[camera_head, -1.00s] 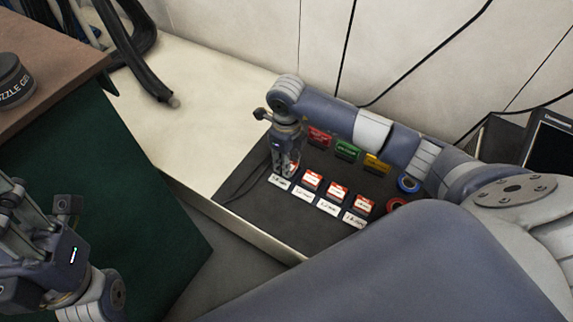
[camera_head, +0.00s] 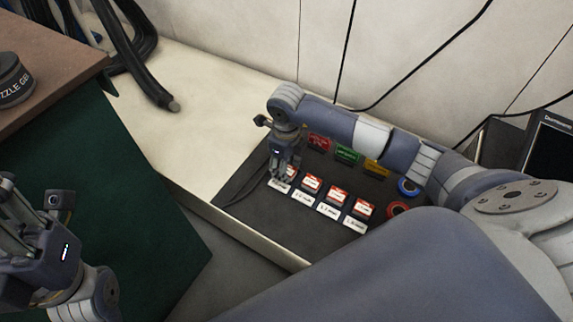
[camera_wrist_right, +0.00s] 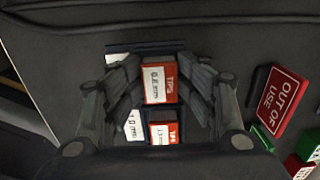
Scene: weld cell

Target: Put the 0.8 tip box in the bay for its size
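The 0.8 tip box (camera_wrist_right: 160,80), red with a white label, is between the fingers of my right gripper (camera_wrist_right: 161,62) in the right wrist view. The fingertips lie close along both its sides and appear shut on it. In the head view, my right gripper (camera_head: 284,176) is over the leftmost bay, whose white label (camera_head: 280,186) shows in front. The box is at that dark bay (camera_wrist_right: 150,47); I cannot tell whether it rests on the bottom. My left gripper (camera_head: 22,205) is off at the left, away from the boxes; its fingers are unclear.
Red and white tip boxes (camera_head: 312,181) stand in the bays to the right on the dark mat (camera_head: 250,200). Red, green and yellow signs (camera_head: 347,154) stand behind. Blue (camera_head: 409,186) and red (camera_head: 398,209) rings lie at the right. A black torch (camera_head: 150,80) lies at the back left.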

